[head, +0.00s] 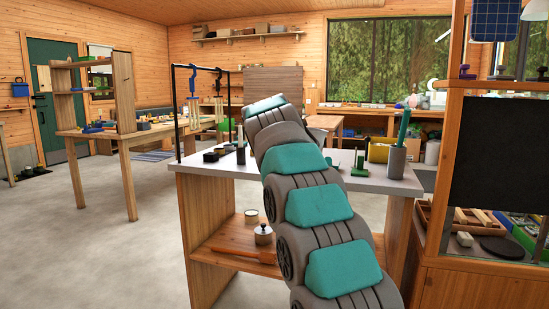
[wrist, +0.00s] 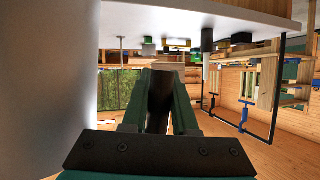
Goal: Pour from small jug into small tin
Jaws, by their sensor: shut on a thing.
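My gripper shows in the wrist view (wrist: 160,90), its green fingers closed on a dark brown upright thing (wrist: 160,88). This appears to be the small jug, though only part of it shows. In the head view my arm hides the gripper and what it holds. I cannot clearly pick out the small tin. A small pale round container (head: 251,216) sits on the lower shelf and could be a tin. A large pale curved surface (wrist: 45,90) fills the left of the wrist view, very close to the camera; I cannot tell what it is.
The grey-white tabletop (head: 375,183) carries a grey holder with a green tool (head: 397,162), a dark cylinder (head: 240,152) and low black pieces (head: 212,156). A lidded pot (head: 263,235) and a wooden tool (head: 240,254) lie on the shelf below. Open floor spreads to the left.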

